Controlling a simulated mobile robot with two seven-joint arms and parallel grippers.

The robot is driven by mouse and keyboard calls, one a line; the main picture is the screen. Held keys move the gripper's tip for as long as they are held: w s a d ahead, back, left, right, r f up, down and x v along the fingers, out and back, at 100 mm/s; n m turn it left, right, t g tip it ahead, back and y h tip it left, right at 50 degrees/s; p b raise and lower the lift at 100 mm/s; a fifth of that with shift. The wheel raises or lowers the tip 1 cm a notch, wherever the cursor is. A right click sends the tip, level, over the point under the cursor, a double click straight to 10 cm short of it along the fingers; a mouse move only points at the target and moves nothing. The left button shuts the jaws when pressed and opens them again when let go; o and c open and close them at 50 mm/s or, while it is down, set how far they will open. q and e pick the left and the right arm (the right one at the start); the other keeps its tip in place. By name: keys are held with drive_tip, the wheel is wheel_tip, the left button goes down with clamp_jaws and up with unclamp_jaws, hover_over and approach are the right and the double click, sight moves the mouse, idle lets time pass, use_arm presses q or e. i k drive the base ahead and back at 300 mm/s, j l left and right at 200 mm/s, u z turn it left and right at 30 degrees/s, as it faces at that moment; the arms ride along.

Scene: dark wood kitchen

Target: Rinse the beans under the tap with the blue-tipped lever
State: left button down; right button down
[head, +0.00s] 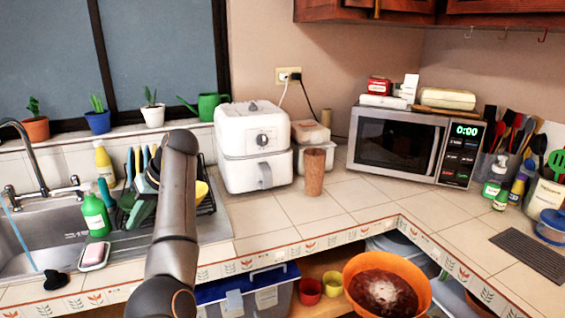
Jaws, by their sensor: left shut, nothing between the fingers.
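An orange bowl (356,272) with dark red-brown contents, apparently the beans (384,292), is at the lower right, in front of the open shelf. What supports it is out of view. A grey tap (40,165) with a lever on either side stands behind the sink (60,250) at the left edge. I cannot make out a blue tip on either lever. My right gripper is not in view.
A green soap bottle (95,214), a pink soap dish (94,256) and a dish rack (207,198) crowd the sink's right side. A white air fryer (252,145), a brown cup (314,172) and a microwave (405,146) stand farther right. The front corner counter is mostly clear.

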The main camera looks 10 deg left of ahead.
sight(75, 179)
drive_tip(key=i+j, duration=0.2)
drive_tip(key=j, duration=0.15)
drive_tip(key=i+j, duration=0.2)
drive_tip(key=j, duration=0.15)
drive_tip(key=i+j, duration=0.15)
drive_tip(key=j, duration=0.25)
drive_tip(key=i+j, duration=0.2)
drive_tip(key=j, duration=0.15)
drive_tip(key=i+j, duration=0.2)
drive_tip(key=j, duration=0.15)
